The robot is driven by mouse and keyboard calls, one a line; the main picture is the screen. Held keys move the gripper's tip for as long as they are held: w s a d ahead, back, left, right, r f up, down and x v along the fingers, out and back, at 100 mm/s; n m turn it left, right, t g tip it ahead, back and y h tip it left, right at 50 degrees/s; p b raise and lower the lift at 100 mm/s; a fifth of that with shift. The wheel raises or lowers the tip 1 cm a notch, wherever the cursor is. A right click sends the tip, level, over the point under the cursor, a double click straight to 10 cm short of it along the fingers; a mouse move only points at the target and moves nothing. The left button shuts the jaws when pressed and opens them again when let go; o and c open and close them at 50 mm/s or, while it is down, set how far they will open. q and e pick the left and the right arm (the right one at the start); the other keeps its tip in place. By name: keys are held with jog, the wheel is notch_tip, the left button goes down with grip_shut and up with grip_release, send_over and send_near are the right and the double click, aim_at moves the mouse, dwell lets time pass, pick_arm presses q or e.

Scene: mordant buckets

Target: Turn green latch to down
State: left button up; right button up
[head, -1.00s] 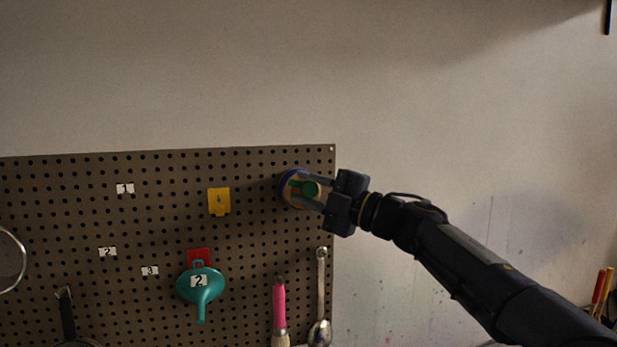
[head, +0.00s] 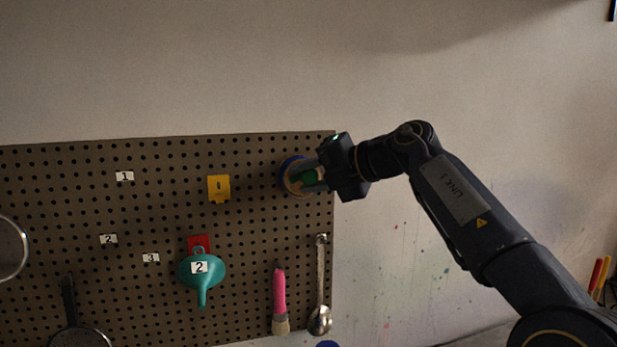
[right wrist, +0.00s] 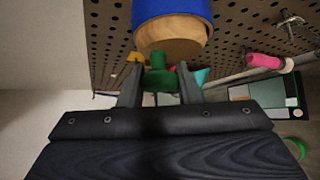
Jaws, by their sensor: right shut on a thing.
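The green latch (head: 309,177) sits on a round wooden disc with a blue rim (head: 290,176) at the pegboard's upper right. My right gripper (head: 318,176) reaches it from the right and is shut on the green latch. In the right wrist view the green latch (right wrist: 160,76) is between the two fingers, in front of the wooden face (right wrist: 172,36) and blue body. The fingers hide part of the latch, so its exact angle is hard to read. My left gripper is not in view.
The pegboard (head: 80,200) carries a yellow hook (head: 218,188), a teal funnel (head: 202,270) on a red hook, a pink-handled brush (head: 280,295), a metal spoon (head: 320,290) and numbered labels.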

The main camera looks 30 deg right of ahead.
jog(key=shift+f, duration=0.15)
dwell(0.4)
jog(key=o, duration=0.9)
jog(key=shift+a, duration=0.1)
jog(key=v, duration=0.8)
jog(key=shift+w+r, duration=0.1)
jog(key=shift+r, duration=0.1)
jog(key=shift+a, duration=0.15)
